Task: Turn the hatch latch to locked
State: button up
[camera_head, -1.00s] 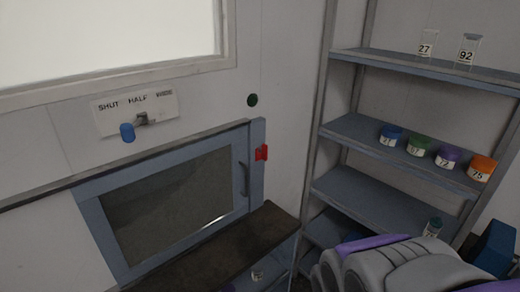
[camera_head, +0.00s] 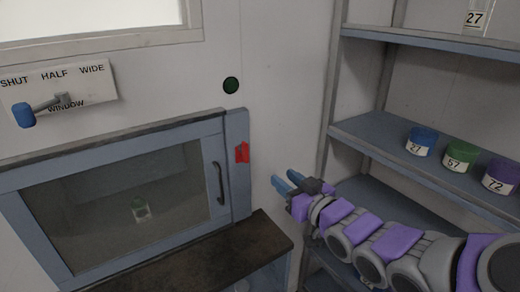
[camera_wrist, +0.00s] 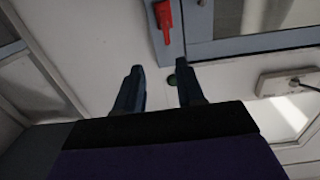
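The red hatch latch (camera_head: 242,153) is on the blue frame strip at the right edge of the hatch. In the wrist view the red latch (camera_wrist: 163,20) is at the top, beyond the fingertips. The hatch (camera_head: 215,165) has a blue frame, a window and a dark handle (camera_head: 220,183), and looks closed. My gripper (camera_head: 284,184) is to the right of the latch and a little lower, apart from it. In the wrist view its two fingers (camera_wrist: 160,80) are spread with nothing between them. Markings for the latch's locked position cannot be made out.
A dark ledge (camera_head: 190,257) juts out below the hatch. A round green button (camera_head: 231,86) is on the wall above the latch. A green-capped jar (camera_head: 140,210) shows behind the hatch glass.

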jog(key=d, duration=0.1)
jog(key=p, duration=0.5)
send_near(248, 150)
jog(key=w+d, duration=0.1)
jog(key=w, duration=0.1)
jog(key=w+a, duration=0.2)
jog(key=w+a+b, duration=0.1)
jog(key=w+a, duration=0.4)
jog(key=a, duration=0.1)
jog(key=shift+w+f+b, duration=0.25)
jog(key=shift+b, duration=0.1)
jog(key=shift+a, duration=0.1)
jog(key=shift+c, duration=0.6)
jog(key=shift+d, duration=0.4)
jog(key=c, duration=0.3)
jog(key=shift+d+r, duration=0.1)
jog(key=shift+d, duration=0.05)
jog(key=shift+c, duration=0.7)
grip_shut()
